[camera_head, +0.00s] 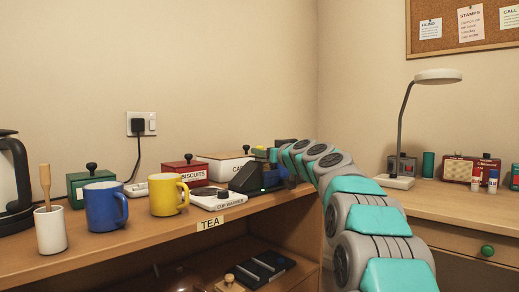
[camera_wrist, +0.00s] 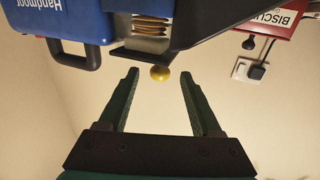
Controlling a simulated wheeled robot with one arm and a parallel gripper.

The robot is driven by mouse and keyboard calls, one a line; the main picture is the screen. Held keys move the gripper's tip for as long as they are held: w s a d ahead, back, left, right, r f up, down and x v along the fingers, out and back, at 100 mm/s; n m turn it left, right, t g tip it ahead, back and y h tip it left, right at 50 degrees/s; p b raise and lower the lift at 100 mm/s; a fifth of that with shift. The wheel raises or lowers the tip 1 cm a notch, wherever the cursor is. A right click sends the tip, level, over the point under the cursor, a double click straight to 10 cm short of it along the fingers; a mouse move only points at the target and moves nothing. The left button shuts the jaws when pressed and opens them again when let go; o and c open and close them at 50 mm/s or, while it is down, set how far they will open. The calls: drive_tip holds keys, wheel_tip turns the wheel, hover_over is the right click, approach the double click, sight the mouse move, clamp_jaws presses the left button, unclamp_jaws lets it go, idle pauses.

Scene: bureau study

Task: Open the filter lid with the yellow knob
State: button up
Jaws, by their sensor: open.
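The yellow knob (camera_wrist: 160,73) shows in the wrist view at the edge of a dark lid (camera_wrist: 140,56), with a stack of tan layers (camera_wrist: 150,27) beside it. My gripper (camera_wrist: 158,80) is open, its two dark green fingers on either side of the knob with gaps left and right. I cannot tell whether the knob is deep between the fingertips or just beyond them. Nothing is held. A blue case (camera_wrist: 75,18) with white lettering and a black handle is next to the lid. In the head view my arm reaches the shelf's far end, and my gripper is largely hidden there.
On the shelf (camera_head: 160,235) stand a blue mug (camera_head: 104,206), a yellow mug (camera_head: 166,195), a red biscuit box (camera_head: 184,174), a cup warmer (camera_head: 217,199) and a dark stand (camera_head: 247,180). The biscuit box also shows in the wrist view (camera_wrist: 283,18). A desk lamp (camera_head: 405,110) stands right.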

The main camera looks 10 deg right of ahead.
drive_tip(key=shift+p+x, duration=0.7)
drive_tip(key=shift+x, duration=1.3)
clamp_jaws()
